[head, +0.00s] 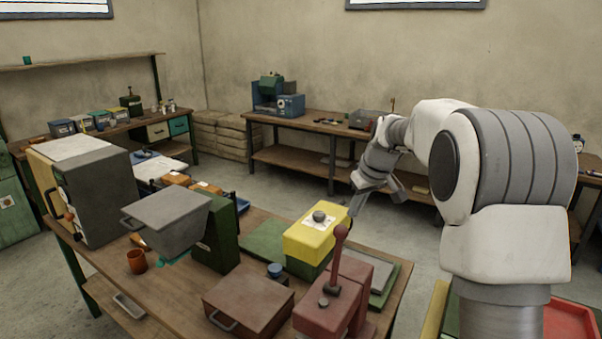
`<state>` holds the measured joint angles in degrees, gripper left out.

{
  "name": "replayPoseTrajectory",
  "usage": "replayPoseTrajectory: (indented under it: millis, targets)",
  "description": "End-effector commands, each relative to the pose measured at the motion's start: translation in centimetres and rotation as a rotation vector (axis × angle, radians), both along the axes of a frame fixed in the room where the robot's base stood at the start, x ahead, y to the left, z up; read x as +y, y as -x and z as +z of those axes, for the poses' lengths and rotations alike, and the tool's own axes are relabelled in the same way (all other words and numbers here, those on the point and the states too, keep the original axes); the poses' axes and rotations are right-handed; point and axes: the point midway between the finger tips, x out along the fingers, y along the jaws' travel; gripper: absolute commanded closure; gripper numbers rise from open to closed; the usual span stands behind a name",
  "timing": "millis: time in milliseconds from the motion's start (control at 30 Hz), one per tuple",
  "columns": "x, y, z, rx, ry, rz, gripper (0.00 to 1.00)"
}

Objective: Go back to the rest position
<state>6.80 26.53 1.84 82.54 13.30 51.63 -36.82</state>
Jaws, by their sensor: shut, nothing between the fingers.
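My arm rises at the right of the head view and reaches away over the far right edge of the wooden workbench (180,296). My gripper (357,213) hangs at the end of it, pointing down, just right of the yellow box. It is shut and holds nothing; the fingertips are small and partly lost against the bench edge. The yellow box (308,241) with a dark knob on top stands on a green base. A dark red machine with a lever (338,291) stands nearer to me.
A red tray (572,322) lies at lower right. Another bench (315,131) runs along the back wall, with open floor before it.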

Motion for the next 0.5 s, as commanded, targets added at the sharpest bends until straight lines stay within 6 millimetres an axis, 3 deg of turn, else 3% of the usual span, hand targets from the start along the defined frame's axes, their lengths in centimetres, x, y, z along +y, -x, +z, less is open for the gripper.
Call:
replayPoseTrajectory:
  millis: [200, 500]
  targets:
    - [0.8, 5.7, 3.6, -0.011, 0.008, -0.064, 1.00]
    - [1.5, 14.5, 6.4, -0.026, 0.012, -0.162, 1.00]
